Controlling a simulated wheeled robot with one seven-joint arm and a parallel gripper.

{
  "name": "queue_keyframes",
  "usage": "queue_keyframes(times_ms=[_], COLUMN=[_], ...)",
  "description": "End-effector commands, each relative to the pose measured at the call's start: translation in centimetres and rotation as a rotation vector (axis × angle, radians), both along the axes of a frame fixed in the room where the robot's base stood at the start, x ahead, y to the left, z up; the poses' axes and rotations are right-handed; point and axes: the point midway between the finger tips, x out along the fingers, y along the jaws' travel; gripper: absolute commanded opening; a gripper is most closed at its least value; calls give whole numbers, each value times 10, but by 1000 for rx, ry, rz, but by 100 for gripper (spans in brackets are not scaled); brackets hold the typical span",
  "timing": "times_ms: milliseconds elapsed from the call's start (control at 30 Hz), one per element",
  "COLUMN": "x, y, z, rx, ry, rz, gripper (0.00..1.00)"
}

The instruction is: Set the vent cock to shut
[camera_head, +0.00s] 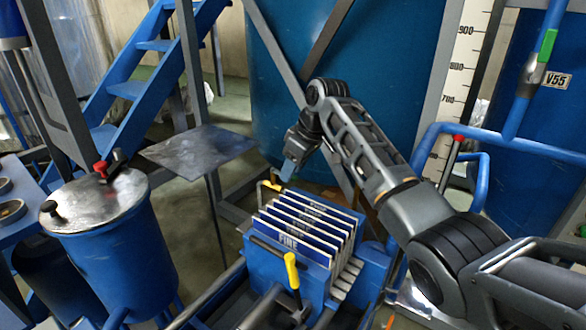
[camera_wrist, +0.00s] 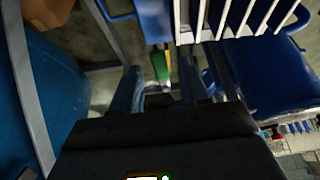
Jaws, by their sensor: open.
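No part in view is labelled as the vent cock, so I cannot tell for sure which one it is. A small green part (camera_wrist: 159,64) shows in the wrist view, beyond and between my finger ends. It may be a cock handle; its setting is not clear. In the head view a green handle (camera_head: 547,46) sits on a blue pipe at the upper right, beside a V55 tag (camera_head: 557,79). My gripper (camera_head: 288,168) is open and empty, pointing down above the back of the blue plate rack. Its fingers also show in the wrist view (camera_wrist: 160,82).
The blue rack (camera_head: 257,259) holds several white-edged plates (camera_head: 310,225), with yellow levers (camera_head: 292,270) (camera_head: 272,186) at its ends. A lidded blue vessel (camera_head: 120,265) with a red knob (camera_head: 101,169) stands left. A grey plate (camera_head: 200,150) and large blue tank (camera_head: 290,60) are behind.

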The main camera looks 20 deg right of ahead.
Motion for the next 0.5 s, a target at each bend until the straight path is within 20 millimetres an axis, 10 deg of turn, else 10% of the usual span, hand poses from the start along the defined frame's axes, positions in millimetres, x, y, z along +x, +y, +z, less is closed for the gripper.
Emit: queue_keyframes(times_ms=[333,500], x=[2,2], y=[1,1], z=[-5,-5], rx=[-1,-1], ry=[-1,-1], rz=[1,0], gripper=[45,29])
